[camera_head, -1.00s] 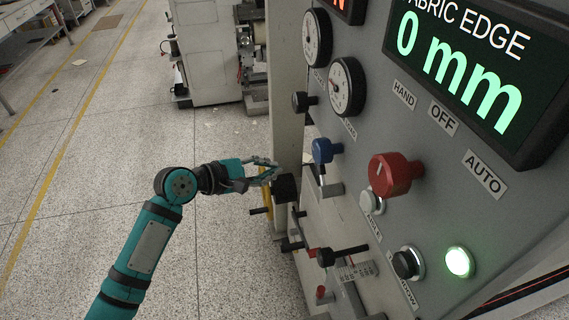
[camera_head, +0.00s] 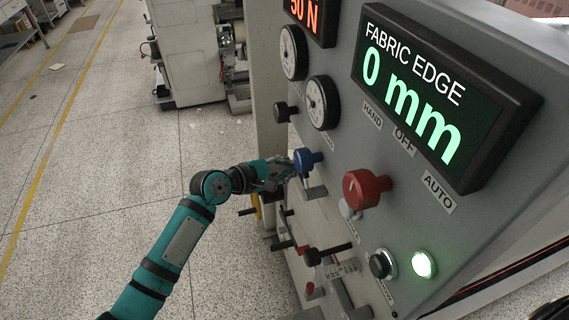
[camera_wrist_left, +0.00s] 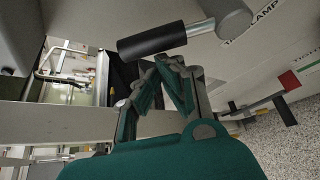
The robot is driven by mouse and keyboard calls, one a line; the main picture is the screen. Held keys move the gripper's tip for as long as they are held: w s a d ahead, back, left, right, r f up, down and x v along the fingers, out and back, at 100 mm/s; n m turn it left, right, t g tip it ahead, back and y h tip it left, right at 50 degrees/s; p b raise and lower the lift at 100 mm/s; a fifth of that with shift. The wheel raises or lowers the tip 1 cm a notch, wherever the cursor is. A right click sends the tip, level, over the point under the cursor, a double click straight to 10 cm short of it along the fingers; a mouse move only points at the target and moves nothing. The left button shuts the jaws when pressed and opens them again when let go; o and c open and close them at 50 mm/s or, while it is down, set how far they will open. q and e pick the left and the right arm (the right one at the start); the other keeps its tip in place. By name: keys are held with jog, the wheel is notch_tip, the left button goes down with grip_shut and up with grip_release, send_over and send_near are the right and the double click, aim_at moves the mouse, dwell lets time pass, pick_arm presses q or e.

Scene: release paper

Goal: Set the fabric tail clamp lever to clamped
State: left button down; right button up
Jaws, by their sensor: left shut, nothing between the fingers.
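In the left wrist view, a lever with a black cylindrical grip (camera_wrist_left: 152,41) on a silver rod runs from a grey round hub (camera_wrist_left: 232,14). A label partly readable as "CLAMP" (camera_wrist_left: 262,16) is beside the hub. My left gripper (camera_wrist_left: 165,68) is shut and empty, with its fingertips just below the black grip; I cannot tell whether they touch it. In the head view my left gripper (camera_head: 284,168) is at the panel's left side, by the blue knob (camera_head: 306,160). It hides part of what is behind it. My right gripper is not in view.
The grey panel carries a red knob (camera_head: 366,189), a lit green button (camera_head: 423,264), gauges (camera_head: 322,102) and a display reading 0 mm (camera_head: 415,90). Other black-handled levers (camera_head: 328,254) stick out below my gripper.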

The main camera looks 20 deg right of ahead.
pick_arm(q)
jog(key=shift+w+f, duration=0.1)
jog(key=shift+s+r+m+t, duration=0.3)
jog(key=shift+r+m+t, duration=0.1)
jog(key=shift+r+m, duration=0.2)
dwell(0.5)
jog(key=s+r+m+t+h+b, duration=0.2)
jog(key=s+m+h+b, duration=0.5)
jog(key=b, duration=1.1)
jog(key=shift+s+d+r+m+t, duration=0.2)
jog(key=shift+s+m+t, duration=0.3)
jog(key=shift+s+m, duration=2)
jog(key=shift+w+m, duration=0.85)
jog(key=shift+m, duration=0.05)
